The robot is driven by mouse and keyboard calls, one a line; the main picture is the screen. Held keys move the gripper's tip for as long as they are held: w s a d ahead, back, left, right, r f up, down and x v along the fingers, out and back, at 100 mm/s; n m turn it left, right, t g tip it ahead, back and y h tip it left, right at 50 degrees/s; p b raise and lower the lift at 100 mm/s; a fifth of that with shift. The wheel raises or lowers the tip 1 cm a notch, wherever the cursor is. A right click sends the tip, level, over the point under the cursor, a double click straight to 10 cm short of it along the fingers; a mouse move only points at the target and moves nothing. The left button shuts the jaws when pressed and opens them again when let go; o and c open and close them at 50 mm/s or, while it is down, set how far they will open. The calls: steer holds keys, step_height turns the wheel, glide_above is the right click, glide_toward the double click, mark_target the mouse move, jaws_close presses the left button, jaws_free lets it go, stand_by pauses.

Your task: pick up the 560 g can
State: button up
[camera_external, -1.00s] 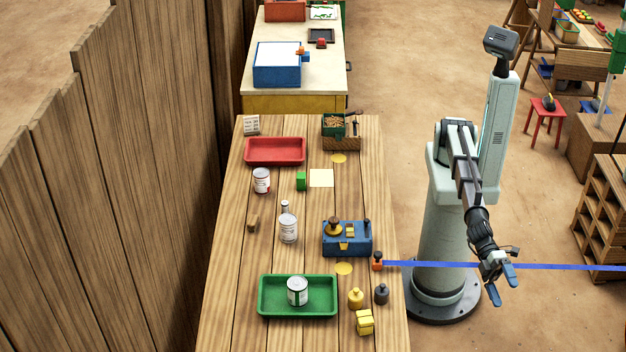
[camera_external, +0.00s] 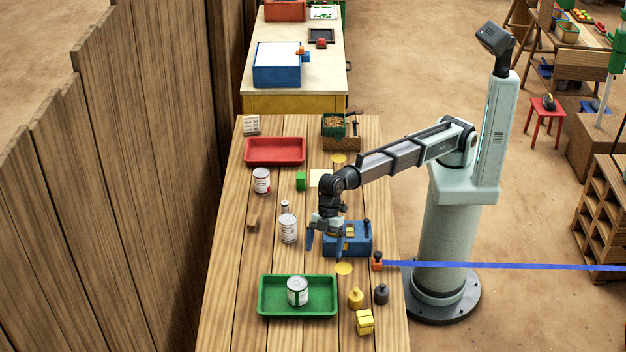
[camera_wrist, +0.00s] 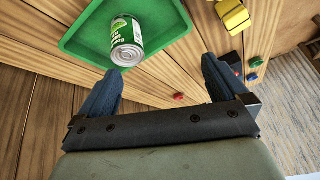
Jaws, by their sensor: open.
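Three cans stand on the long wooden table. A can with a red-and-white label (camera_external: 261,181) is near the red tray. A pale-labelled can (camera_external: 288,228) stands mid-table. A can with a green-and-white label (camera_external: 297,291) stands in the green tray (camera_external: 264,309); this can also shows in the wrist view (camera_wrist: 126,42), in the tray (camera_wrist: 78,45), beyond the fingertips. I cannot read a weight on any can. My gripper (camera_external: 325,247) is open and empty, over the table just right of the mid-table can and beside the blue box. Its fingers (camera_wrist: 162,72) frame bare wood in the wrist view.
The blue box (camera_external: 360,241) carries knobs and partly hides behind my gripper. Yellow (camera_external: 356,299) and dark weights (camera_external: 381,294) and a yellow block (camera_external: 364,322) stand right of the green tray. The left table edge is mostly clear.

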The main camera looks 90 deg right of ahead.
steer(key=w+d+n+h, duration=0.1)
steer(key=w+d+h, duration=0.1)
steer(key=w+d, duration=0.4)
steer(key=w+d+h, duration=0.1)
steer(key=w+d, duration=0.2)
steer(key=d, duration=0.6)
steer(key=g+h, duration=0.1)
steer(key=h, duration=0.1)
glide_above(288, 219)
steer(key=f, duration=0.2)
steer(key=shift+n, duration=0.4)
steer(key=f, duration=0.6)
steer(key=shift+w+d+f, duration=0.2)
steer(key=shift+f, duration=0.15)
steer(key=shift+s+a+f, duration=0.1)
steer(key=shift+f, duration=1.35)
steer(key=shift+s+a+f, duration=0.1)
steer(key=shift+f, duration=1.35)
steer(key=c, duration=1.4)
steer(key=shift+o, duration=0.2)
